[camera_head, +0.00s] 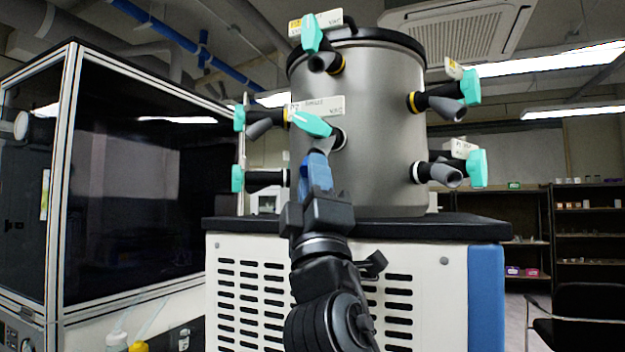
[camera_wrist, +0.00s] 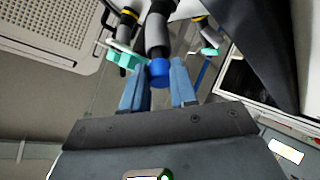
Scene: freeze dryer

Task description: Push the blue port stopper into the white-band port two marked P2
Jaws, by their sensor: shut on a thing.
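The steel drum's front port two (camera_head: 338,139) has a white band, a teal valve handle (camera_head: 308,123) and a label plate marked P2 (camera_head: 317,106) above it. My gripper (camera_head: 318,168) reaches up to this port from below, its blue fingers near the grey mouth. In the wrist view, my gripper (camera_wrist: 159,80) is shut on the round blue stopper (camera_wrist: 159,72). In the head view the fingers hide most of the stopper.
Other ports surround the drum: a yellow-band one (camera_head: 326,62) above, another yellow-band one (camera_head: 436,103) at upper right, and a white-band one (camera_head: 438,173) at lower right. A glass-fronted cabinet (camera_head: 140,180) stands left. The drum rests on a black-topped white unit (camera_head: 400,229).

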